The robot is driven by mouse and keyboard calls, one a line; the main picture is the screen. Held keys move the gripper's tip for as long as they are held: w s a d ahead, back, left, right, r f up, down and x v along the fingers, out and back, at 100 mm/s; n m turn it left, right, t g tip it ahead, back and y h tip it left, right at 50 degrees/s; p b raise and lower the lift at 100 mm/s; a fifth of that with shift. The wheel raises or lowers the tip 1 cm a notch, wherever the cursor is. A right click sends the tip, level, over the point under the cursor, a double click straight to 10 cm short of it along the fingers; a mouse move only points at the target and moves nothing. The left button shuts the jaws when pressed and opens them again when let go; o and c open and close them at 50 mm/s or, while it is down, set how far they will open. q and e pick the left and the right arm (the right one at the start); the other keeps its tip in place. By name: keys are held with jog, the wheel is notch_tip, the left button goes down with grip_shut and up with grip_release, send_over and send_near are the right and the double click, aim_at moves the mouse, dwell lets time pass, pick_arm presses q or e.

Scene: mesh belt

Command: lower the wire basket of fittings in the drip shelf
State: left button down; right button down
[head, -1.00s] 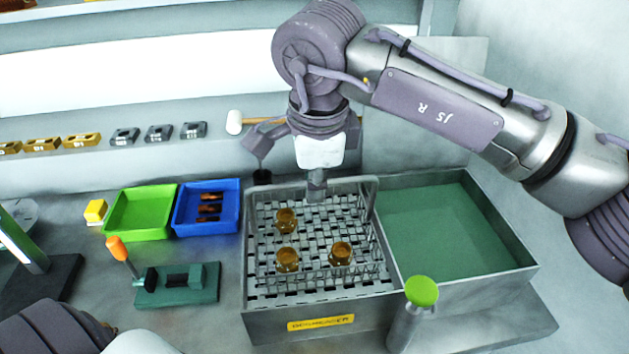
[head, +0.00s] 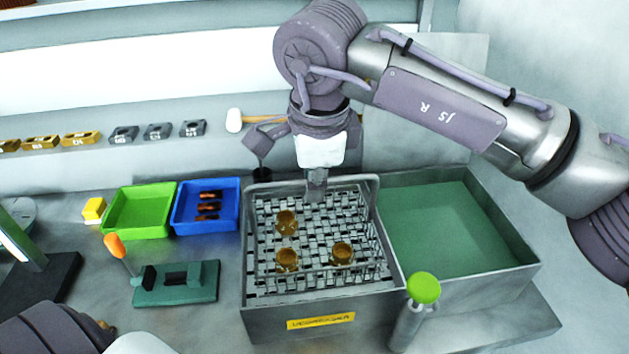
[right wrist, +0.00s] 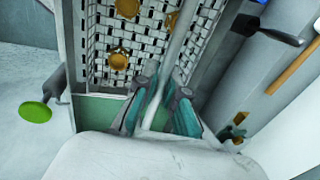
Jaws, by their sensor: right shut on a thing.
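The wire basket (head: 375,203) is over the slotted drip shelf (head: 330,291) in the left part of a grey tank, inside its walls in the picture. It looks about level. Brown fittings (head: 287,259) sit in it, three in the head view; fittings also show in the right wrist view (right wrist: 119,58). My right gripper (head: 316,190) is shut on the basket's handle bar at the back. In the right wrist view its fingers (right wrist: 160,88) are on either side of the bar. Whether the basket's underside touches the shelf is unclear. My left gripper is out of view.
The tank's right part holds green liquid (head: 445,232). A green-topped handle (head: 424,288) stands at the tank's front wall. A green bin (head: 140,210), a blue bin (head: 229,215) and a green fixture (head: 176,282) are on the left. A white-headed mallet (head: 234,120) lies behind.

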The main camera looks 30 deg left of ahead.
jog(key=shift+s+f, duration=0.25)
jog(key=shift+f, duration=0.3)
jog(key=c, duration=1.2)
grip_release()
jog(key=shift+w, duration=0.1)
jog(key=shift+r, duration=0.15)
